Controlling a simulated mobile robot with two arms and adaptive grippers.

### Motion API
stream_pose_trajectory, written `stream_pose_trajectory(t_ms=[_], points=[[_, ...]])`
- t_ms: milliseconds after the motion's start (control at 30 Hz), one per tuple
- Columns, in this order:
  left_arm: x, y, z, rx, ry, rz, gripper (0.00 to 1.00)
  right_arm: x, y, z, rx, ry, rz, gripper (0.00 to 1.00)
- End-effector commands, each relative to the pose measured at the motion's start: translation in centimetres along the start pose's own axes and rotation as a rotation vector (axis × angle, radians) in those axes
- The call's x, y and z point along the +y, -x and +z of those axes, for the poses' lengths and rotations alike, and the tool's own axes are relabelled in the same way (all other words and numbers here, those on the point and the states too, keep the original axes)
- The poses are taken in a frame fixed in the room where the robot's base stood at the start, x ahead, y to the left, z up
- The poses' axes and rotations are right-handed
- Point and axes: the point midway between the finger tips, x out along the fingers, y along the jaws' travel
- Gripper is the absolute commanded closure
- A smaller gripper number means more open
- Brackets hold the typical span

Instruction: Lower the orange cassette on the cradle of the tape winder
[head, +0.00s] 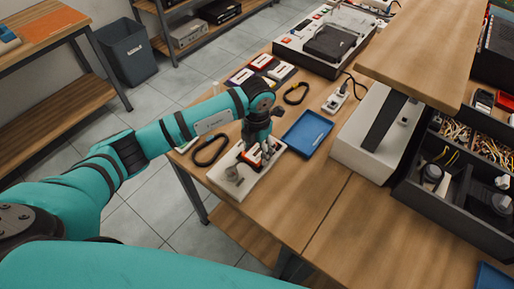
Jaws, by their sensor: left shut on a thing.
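The tape winder (218,178) is a pale flat base with a grey knob, near the left edge of the wooden table. My left gripper (256,158) points down over the winder's middle and is shut on the orange cassette (244,155). Only a little of the cassette's orange edge shows beside the fingers. The cassette is low over the winder; I cannot tell whether it touches the cradle. The cradle is mostly hidden by the gripper and cassette. My right gripper is not in view.
A blue tray (307,133) lies right of the winder. A black cable loop (209,151) lies left of it. A dark holder with several cassettes (262,74) is behind my left arm. A white case (368,139) and a raised shelf (430,50) stand at right.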

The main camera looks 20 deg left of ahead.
Motion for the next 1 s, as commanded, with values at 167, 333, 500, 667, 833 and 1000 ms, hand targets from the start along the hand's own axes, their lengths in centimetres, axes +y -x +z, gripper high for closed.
stream_pose_trajectory(t_ms=[167, 333, 500, 667, 833, 1000], points=[[0.0, 0.0, 0.0, 0.0, 0.0, 0.0, 0.73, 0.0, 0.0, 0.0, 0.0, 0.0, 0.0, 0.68], [0.0, 0.0, 0.0, 0.0, 0.0, 0.0, 0.35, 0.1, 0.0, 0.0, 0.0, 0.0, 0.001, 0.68], [0.0, 0.0, 0.0, 0.0, 0.0, 0.0, 0.14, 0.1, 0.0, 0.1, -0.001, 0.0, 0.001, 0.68], [0.0, 0.0, 0.0, 0.0, 0.0, 0.0, 0.14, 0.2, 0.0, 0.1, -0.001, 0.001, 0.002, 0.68], [0.0, 0.3, 0.0, -0.001, 0.0, 0.0, 0.14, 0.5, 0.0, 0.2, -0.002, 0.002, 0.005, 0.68], [0.0, 2.8, 0.1, -0.004, -0.002, 0.001, 0.14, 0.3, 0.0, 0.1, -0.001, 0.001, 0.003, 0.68]])
